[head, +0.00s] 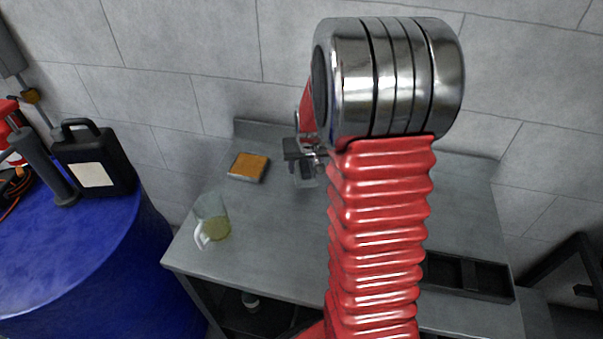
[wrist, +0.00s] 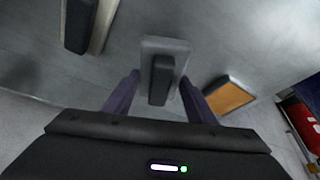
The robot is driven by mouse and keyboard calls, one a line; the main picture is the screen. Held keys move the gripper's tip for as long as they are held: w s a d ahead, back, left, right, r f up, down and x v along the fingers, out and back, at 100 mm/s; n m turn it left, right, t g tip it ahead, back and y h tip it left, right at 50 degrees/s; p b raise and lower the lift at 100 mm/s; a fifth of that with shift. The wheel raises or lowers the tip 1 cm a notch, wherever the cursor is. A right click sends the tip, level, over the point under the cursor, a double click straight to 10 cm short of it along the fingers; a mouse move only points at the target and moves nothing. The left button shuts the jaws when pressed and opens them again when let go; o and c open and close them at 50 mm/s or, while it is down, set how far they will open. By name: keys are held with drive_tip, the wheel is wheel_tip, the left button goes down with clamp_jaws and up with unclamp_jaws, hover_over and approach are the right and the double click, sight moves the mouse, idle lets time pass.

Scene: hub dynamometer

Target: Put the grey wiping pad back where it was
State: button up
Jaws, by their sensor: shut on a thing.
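The grey wiping pad (wrist: 178,47), a light grey block with a dark grip on top, is between the two fingers of my gripper (wrist: 160,95) in the wrist view. My gripper is shut on it. In the head view my gripper (head: 306,158) shows beside my red arm, over the back of the grey bench (head: 270,225), and the pale pad (head: 305,178) is partly visible below it. I cannot tell whether the pad touches the bench top. My arm hides part of the bench.
An orange-topped pad (head: 248,167) lies left of my gripper. A clear jug (head: 212,218) with yellowish liquid stands near the bench's left edge. A dark tray (head: 465,278) is at front right. A second dark-gripped block (wrist: 85,25) shows in the wrist view.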

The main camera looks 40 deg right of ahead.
drive_tip(key=shift+f, duration=1.9)
drive_tip(key=shift+f, duration=0.15)
drive_tip(key=o, duration=1)
drive_tip(key=shift+c, duration=0.2)
drive_tip(key=v, duration=1.1)
drive_tip(key=shift+r, duration=0.4)
drive_tip(key=shift+s+a+r, duration=0.1)
drive_tip(key=shift+s+r, duration=0.1)
drive_tip(key=shift+r, duration=0.05)
